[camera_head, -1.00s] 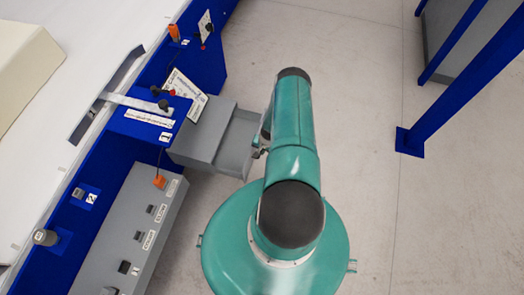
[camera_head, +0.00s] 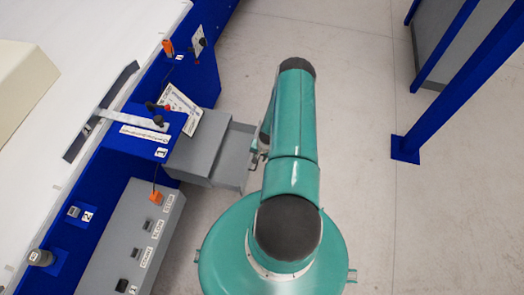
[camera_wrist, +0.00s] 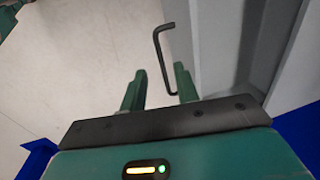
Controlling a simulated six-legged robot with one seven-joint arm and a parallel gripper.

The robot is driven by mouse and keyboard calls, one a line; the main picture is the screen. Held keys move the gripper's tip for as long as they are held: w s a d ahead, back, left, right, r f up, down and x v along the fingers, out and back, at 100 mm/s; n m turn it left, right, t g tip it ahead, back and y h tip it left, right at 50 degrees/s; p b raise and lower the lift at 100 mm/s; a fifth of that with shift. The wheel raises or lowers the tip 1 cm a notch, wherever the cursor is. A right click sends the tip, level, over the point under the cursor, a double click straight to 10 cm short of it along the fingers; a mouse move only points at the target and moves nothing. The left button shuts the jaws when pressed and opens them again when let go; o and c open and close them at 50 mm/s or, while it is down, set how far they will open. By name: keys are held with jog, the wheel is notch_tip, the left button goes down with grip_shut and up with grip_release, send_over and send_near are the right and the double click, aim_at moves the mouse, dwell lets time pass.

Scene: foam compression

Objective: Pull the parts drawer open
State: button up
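The parts drawer (camera_head: 236,157) is a grey box standing partly out of its grey housing (camera_head: 198,145) on the blue bench; its open top shows in the head view. In the wrist view, its dark, bent bar handle (camera_wrist: 162,62) stands off a grey face (camera_wrist: 222,45). My gripper (camera_wrist: 159,72) is open, with two green fingers apart. The handle's long bar appears between the fingers, nearer the right one, and its lower end is close to that finger. I cannot tell whether they touch. In the head view my teal arm hides most of the gripper.
A grey control box (camera_head: 132,240) with switches is along the bench below the drawer housing. A printed card (camera_head: 180,108) and a ruler-like strip (camera_head: 145,133) lie above it. A blue post (camera_head: 450,95) stands at right. The floor between is clear.

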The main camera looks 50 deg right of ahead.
notch_tip(320, 180, up, 7)
jog(key=s, duration=0.1)
jog(key=shift+d+f, duration=0.15)
jog(key=shift+d, duration=0.1)
dwell(0.4)
